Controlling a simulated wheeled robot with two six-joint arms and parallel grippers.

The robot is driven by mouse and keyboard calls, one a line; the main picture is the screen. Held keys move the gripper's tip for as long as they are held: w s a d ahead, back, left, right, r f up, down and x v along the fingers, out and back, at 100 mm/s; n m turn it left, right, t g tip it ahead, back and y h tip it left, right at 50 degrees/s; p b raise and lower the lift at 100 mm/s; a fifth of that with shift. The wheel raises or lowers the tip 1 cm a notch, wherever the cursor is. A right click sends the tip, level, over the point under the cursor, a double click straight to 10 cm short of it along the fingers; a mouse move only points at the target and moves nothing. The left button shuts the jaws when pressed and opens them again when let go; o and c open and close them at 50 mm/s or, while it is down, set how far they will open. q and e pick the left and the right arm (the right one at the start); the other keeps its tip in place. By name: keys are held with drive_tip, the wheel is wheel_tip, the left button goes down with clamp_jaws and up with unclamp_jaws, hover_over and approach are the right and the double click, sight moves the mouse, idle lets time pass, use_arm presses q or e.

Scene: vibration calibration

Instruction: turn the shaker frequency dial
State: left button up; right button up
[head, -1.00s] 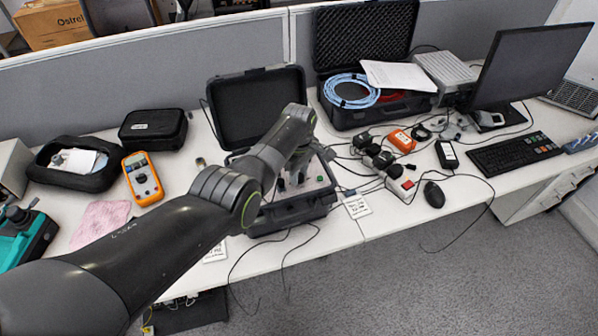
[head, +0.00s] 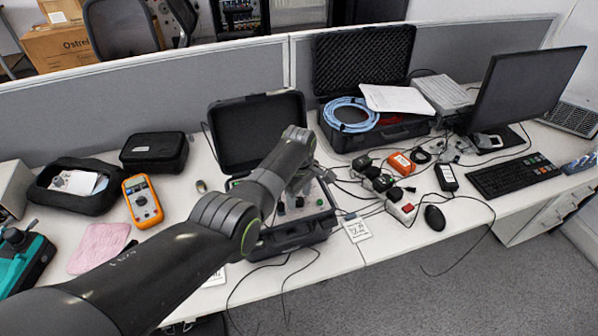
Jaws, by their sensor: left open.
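The shaker unit is an open black case (head: 296,236) in the middle of the desk, with its lid (head: 255,130) raised at the back. Its grey panel (head: 318,202) carries small dark knobs and a green part. My left arm reaches in from the left across the case. My left gripper (head: 297,190) points down over the panel, open, and is partly hidden by its own wrist. I cannot tell which knob is the frequency dial or whether the fingers touch one. My right gripper is not in view.
An orange multimeter (head: 142,200), a pink cloth (head: 99,247) and black pouches (head: 154,152) lie left. Right are a power strip (head: 402,207), cables, a mouse (head: 434,217), a keyboard (head: 513,174) and a monitor (head: 527,88). A second open case (head: 372,135) stands behind.

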sight(299, 200)
use_arm(q)
wheel_tip(299, 200, up, 5)
drive_tip(key=shift+r+p, duration=0.2)
drive_tip(key=shift+p, duration=0.3)
wheel_tip(299, 200, up, 11)
drive_tip(key=b, duration=0.2)
drive_tip(key=shift+r, duration=0.2)
